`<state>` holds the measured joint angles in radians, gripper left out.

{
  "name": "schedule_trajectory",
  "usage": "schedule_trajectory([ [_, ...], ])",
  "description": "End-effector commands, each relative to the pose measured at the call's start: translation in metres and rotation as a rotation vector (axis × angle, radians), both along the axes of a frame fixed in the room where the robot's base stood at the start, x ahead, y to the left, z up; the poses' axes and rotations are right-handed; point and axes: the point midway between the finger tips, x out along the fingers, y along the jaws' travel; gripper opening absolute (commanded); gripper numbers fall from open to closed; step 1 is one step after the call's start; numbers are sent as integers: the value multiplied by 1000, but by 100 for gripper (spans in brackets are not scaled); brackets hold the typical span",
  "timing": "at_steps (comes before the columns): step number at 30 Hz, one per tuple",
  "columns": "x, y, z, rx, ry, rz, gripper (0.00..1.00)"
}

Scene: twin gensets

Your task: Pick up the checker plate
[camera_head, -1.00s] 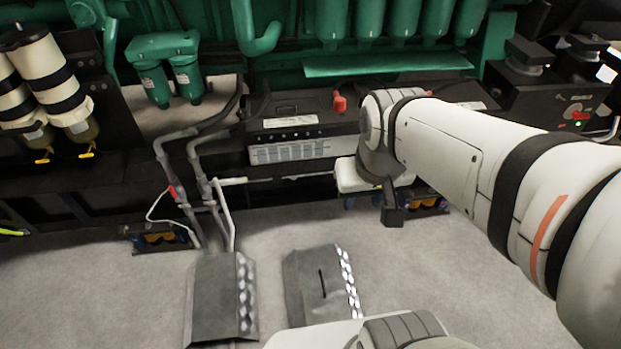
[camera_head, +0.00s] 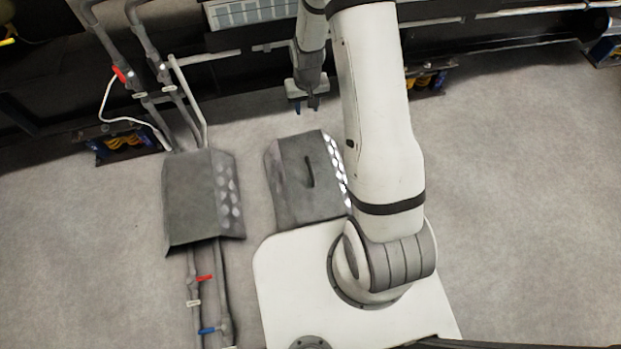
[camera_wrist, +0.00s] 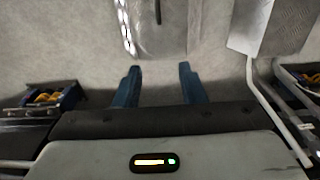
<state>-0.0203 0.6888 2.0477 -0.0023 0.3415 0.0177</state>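A grey checker plate (camera_head: 291,178) with a dark slot in its middle and a row of bright studs along its right side lies on the floor in the head view. In the wrist view the plate (camera_wrist: 170,30) is at the top centre, partly cut off, with its slot upright. My gripper (camera_head: 307,103) is above and beyond the plate's far edge, apart from it. In the wrist view my gripper (camera_wrist: 159,78) has its two blue fingers spread with nothing between them. A second grey studded plate (camera_head: 190,200) lies left, over the pipes.
Grey pipes (camera_head: 202,283) with a red and a blue valve handle run from under the left plate. A dark frame (camera_head: 220,72) of the genset stands at the back. Bare floor (camera_head: 520,190) lies open on the right.

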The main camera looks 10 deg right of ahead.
Motion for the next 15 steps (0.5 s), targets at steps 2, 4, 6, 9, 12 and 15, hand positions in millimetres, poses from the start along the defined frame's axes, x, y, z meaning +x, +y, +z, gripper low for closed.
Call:
schedule_trajectory([
  [2,2,0,-77,0,23,0,37],
  [4,2,1,-126,0,35,-1,37],
  [6,0,1,-170,0,44,-1,37],
  [9,-4,1,-220,0,53,-2,37],
  [12,-9,1,-253,0,59,-2,37],
  [15,-13,1,-271,0,63,-2,37],
])
